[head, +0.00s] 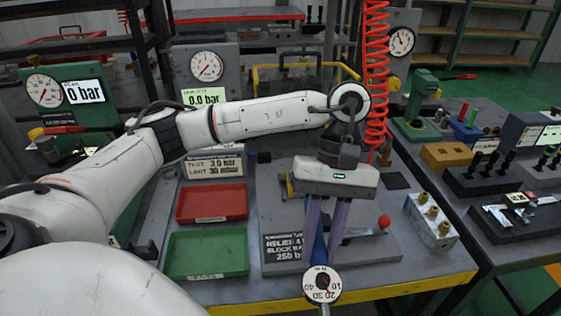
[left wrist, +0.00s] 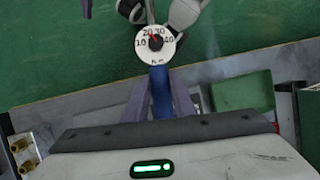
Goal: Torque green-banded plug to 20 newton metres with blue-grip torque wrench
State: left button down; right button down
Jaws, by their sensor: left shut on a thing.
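My left gripper (head: 320,258) points down over the front of the table. It is shut on the blue grip of the torque wrench (head: 319,246), between its two purple-grey fingers. The wrench's round white dial (head: 322,285) faces up just in front of the fingers, near the table's yellow front edge. The left wrist view also shows the blue grip (left wrist: 161,92) and the dial (left wrist: 155,43), marked 10 to 40. A valve block (head: 432,218) with several brass plugs stands to the right of the gripper. I cannot make out a green band on any plug. My right gripper is not in view.
A red tray (head: 212,218) and a green tray (head: 206,275) lie left of the gripper. A red coiled hose (head: 376,60) hangs behind the arm. Gauge stands line the back.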

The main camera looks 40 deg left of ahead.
pick_arm(q)
jog(key=w+a+r+n+t, duration=0.1)
jog(key=a+r+n+t, duration=0.3)
jog(key=n, duration=1)
jog(key=w+a+r+n+t, duration=0.2)
jog(key=a+r+n+t, duration=0.3)
jog(key=a+n, duration=0.4)
jog(key=shift+a+n+y, duration=0.3)
jog(key=shift+n+y, duration=0.1)
jog(key=shift+n, duration=2.4)
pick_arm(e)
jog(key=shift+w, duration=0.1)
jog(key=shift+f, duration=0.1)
